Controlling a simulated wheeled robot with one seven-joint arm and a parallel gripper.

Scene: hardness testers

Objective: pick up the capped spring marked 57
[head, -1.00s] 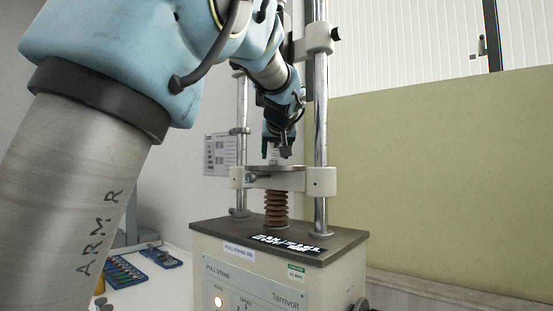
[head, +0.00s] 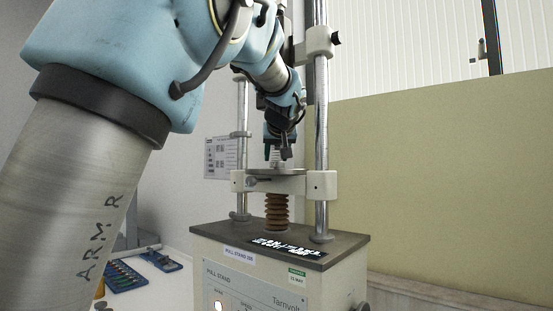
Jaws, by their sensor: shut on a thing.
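My gripper (head: 277,155) points down just above the round plate (head: 275,172) of the pull stand, in the middle of the head view. Its jaws are shut on a small pale thing (head: 274,160), seemingly the capped spring, mostly hidden between the fingers. No number can be read on it at this size. I cannot tell whether its foot still touches the plate.
Two upright steel posts (head: 321,120) flank the gripper closely. Below the plate are a brown bellows (head: 277,211) and the stand's dark top (head: 225,231). Blue trays (head: 162,261) lie on the white table at lower left. A yellowish panel (head: 430,190) stands at right.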

